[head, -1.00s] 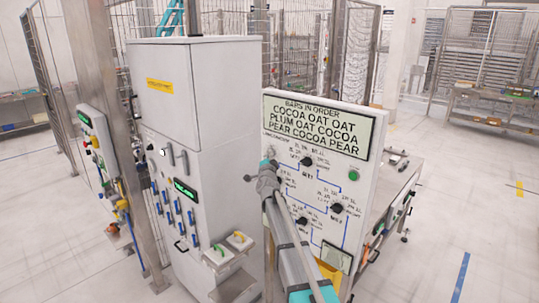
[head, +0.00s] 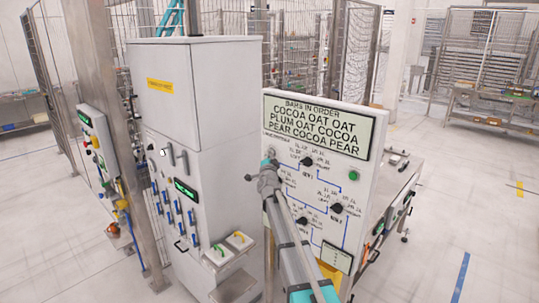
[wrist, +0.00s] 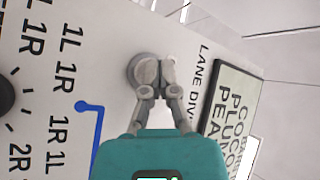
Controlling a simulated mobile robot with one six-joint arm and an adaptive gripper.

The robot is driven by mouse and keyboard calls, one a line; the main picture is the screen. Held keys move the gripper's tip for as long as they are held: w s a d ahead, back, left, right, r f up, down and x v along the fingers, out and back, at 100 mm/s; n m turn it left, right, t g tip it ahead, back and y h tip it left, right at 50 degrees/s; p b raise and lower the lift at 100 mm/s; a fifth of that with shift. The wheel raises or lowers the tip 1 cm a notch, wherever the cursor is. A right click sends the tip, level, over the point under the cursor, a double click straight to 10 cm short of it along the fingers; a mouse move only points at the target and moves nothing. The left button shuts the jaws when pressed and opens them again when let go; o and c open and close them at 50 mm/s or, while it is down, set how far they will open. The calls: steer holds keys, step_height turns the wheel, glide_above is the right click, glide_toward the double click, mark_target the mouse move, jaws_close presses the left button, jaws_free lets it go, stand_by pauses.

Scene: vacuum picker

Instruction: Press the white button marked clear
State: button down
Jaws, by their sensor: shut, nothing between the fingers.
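My gripper (head: 267,166) is at the upper left of the white control panel (head: 358,178), under its text display (head: 318,126). In the wrist view my gripper (wrist: 154,90) has its fingers together and empty. They overlap a round grey disc (wrist: 139,64) on the panel face, beside lettering that starts "LANE DIV". Whether the fingertips touch it cannot be told. I see no readable "clear" marking in either view. A small white spot (head: 164,152) shows on the tall cabinet at left; its marking is too small to read.
The panel carries black rotary knobs (head: 336,208), blue lines and a green button (head: 353,175). The tall grey cabinet (head: 205,85) stands close on the left, with blue handles and a shelf (head: 235,285). Open floor lies to the right.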

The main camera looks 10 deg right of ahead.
steer(key=shift+s+a, duration=0.45)
steer(key=shift+a, duration=0.1)
steer(key=shift+a, duration=0.1)
steer(key=shift+s+a, duration=0.75)
steer(key=shift+a, duration=0.2)
steer(key=shift+s+a, duration=0.7)
steer(key=shift+a, duration=0.25)
